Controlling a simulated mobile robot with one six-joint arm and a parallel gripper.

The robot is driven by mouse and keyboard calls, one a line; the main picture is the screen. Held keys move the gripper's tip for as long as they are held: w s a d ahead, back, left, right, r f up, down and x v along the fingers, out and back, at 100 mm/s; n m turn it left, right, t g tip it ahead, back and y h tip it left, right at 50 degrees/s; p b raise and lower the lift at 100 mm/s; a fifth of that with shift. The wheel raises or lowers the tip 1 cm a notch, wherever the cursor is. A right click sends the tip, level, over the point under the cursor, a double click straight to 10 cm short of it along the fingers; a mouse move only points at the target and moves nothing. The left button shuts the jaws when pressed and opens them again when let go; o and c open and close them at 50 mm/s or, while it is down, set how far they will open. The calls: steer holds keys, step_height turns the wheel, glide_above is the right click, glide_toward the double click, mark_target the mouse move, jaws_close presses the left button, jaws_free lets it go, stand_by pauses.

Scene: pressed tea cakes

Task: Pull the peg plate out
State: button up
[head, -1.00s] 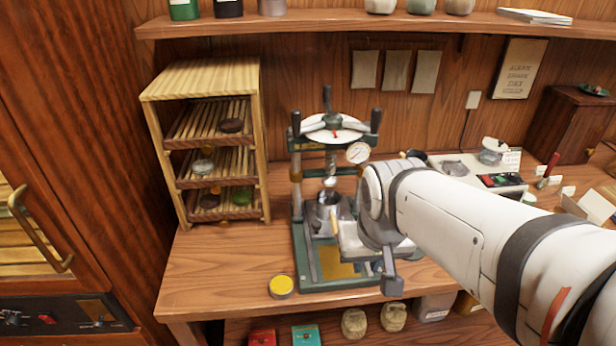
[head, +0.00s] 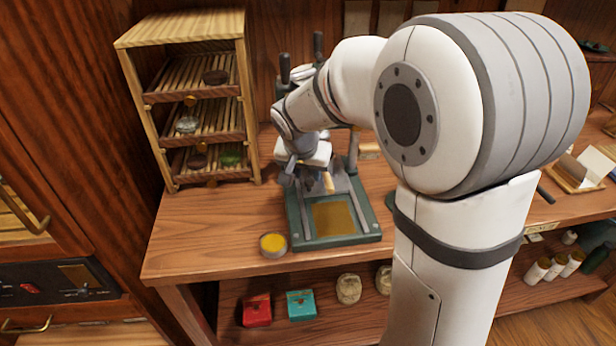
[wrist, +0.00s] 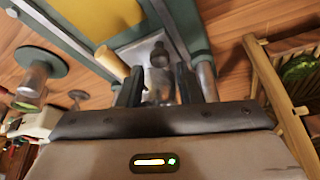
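The green press (head: 362,238) stands on the wooden table, with two metal rails on its base. In the wrist view a silver metal plate (wrist: 138,50) lies between the rails; it appears to be the peg plate. A dark round knob (wrist: 160,53) shows over it, and a wooden handle (wrist: 110,62) lies beside it, also visible in the head view (head: 328,183). My gripper (wrist: 158,82) has its two dark fingers apart, near the knob, with silver metal showing between them. I cannot tell whether they touch it. In the head view my gripper (head: 306,172) is low inside the press, partly hidden by my arm.
A wooden rack (head: 180,40) with dark and green cakes on its shelves stands left of the press. A round yellow-topped tin (head: 273,245) sits at the base's front left corner. Red (head: 257,310) and teal (head: 301,305) boxes are on the lower shelf. The table's front left is clear.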

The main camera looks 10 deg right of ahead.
mark_target(309, 181)
steer(key=shift+x, duration=1.7)
steer(key=shift+r, duration=0.1)
jaws_close()
